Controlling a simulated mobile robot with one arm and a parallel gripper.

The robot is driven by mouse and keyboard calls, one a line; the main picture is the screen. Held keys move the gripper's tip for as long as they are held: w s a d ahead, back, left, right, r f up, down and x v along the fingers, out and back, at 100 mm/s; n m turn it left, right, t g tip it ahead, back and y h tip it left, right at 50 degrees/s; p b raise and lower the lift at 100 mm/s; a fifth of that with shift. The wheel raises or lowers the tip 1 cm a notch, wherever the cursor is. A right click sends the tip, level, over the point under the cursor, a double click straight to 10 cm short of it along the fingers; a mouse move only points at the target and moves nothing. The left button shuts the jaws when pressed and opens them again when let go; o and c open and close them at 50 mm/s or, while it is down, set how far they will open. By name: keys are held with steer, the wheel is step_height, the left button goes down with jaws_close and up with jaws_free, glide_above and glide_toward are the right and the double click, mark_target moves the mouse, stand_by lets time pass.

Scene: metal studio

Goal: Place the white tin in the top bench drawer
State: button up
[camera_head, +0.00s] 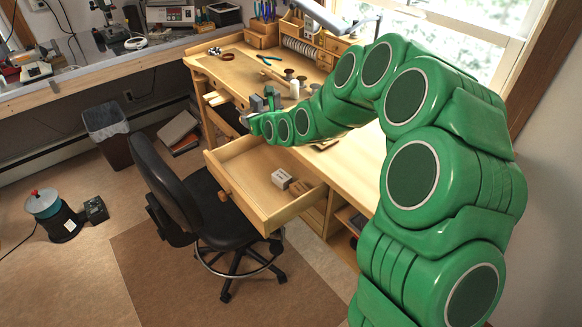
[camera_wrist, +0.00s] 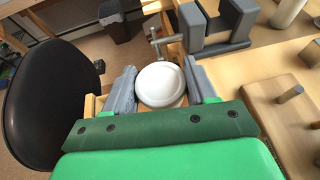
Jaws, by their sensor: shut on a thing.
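The white tin (camera_wrist: 160,84), round with a flat white lid, sits between the two grey fingers of my gripper (camera_wrist: 159,76) in the wrist view. My gripper is shut on it. In the head view my gripper (camera_head: 252,122) is at the bench's front edge beside the vise, and I cannot make out the tin clearly there.
The grey vise (camera_wrist: 215,45) stands just beyond the tin. The black chair (camera_head: 160,175) is in front of the drawer, its backrest to the left. Wooden pieces with pegs (camera_wrist: 285,115) lie on the bench (camera_head: 235,72).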

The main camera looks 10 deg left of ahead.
steer(key=n+g+y, duration=0.1)
glide_above(242, 167)
step_height(242, 167, down, 6)
steer(key=shift+s+f, duration=0.1)
steer(key=shift+f, duration=3.8)
steer(key=shift+f, duration=0.15)
steer(key=o, duration=1.1)
steer(key=shift+c, duration=0.2)
steer(key=shift+r, duration=0.2)
steer(key=shift+v, duration=6)
steer(key=shift+d+f, duration=0.15)
